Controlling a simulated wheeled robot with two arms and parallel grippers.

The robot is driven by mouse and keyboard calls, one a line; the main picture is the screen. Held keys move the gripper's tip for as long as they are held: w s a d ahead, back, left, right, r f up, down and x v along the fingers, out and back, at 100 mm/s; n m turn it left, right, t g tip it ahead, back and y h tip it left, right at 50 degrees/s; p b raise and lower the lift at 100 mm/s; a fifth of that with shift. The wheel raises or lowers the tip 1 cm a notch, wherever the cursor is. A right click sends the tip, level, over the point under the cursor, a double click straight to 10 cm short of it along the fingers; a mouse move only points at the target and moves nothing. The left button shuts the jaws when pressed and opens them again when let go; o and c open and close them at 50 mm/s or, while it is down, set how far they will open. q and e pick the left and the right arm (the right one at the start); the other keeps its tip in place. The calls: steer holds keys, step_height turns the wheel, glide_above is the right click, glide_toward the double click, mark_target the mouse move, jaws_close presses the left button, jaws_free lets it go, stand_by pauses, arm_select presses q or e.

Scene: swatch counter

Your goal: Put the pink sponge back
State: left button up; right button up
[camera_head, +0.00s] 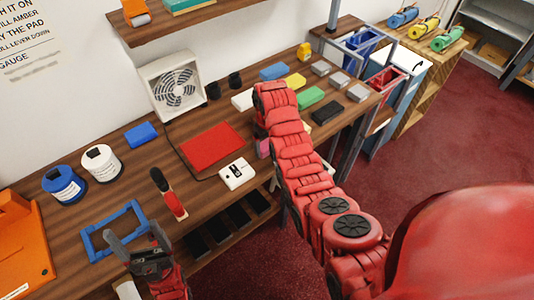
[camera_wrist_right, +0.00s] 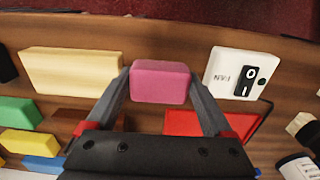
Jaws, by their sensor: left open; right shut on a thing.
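The pink sponge (camera_wrist_right: 160,82) is between the fingertips of my right gripper (camera_wrist_right: 160,85), which is shut on it. In the head view only a bit of the pink sponge (camera_head: 263,148) shows beside my right arm, and the arm hides the right gripper's fingers. The wrist view shows the sponge over the wooden counter, between a cream block (camera_wrist_right: 70,70) and a white switch box (camera_wrist_right: 235,72). I cannot tell whether it touches the counter. My left gripper (camera_head: 138,238) is open and empty near the blue frame at the counter's front left.
A red pad (camera_head: 211,146) lies mid-counter, with the white switch box (camera_head: 237,173) in front. Blue (camera_head: 273,72), green (camera_head: 310,97) and black (camera_head: 326,112) blocks lie behind my right arm.

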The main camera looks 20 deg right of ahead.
mark_target(267, 153)
step_height(267, 153, down, 3)
steer(key=shift+s+r+p, duration=0.1)
steer(key=shift+p, duration=0.8)
steer(key=shift+f, duration=0.25)
steer(key=shift+f, duration=0.1)
steer(key=shift+f, duration=0.2)
steer(key=o, duration=1.1)
steer(key=shift+r, duration=0.1)
steer(key=shift+c, duration=0.2)
